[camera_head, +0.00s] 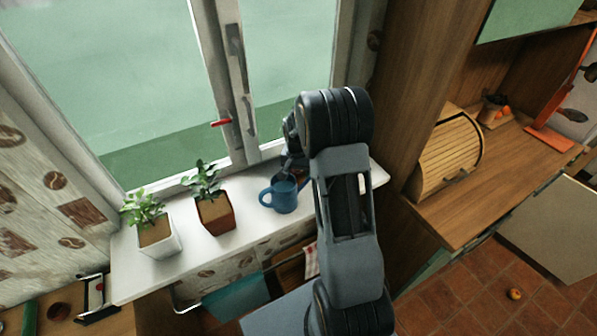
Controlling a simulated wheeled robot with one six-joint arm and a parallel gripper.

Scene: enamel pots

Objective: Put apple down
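A round red-orange fruit, possibly an apple, (515,294) lies on the tiled floor at the lower right, far from my gripper.
Two potted plants, one in a white pot (160,240) and one in a brown pot (215,214), stand left on the sill. The window frame rises close behind. A wooden bread box (447,155) stands on the right counter (450,218). Bare sill shows between brown pot and mug.

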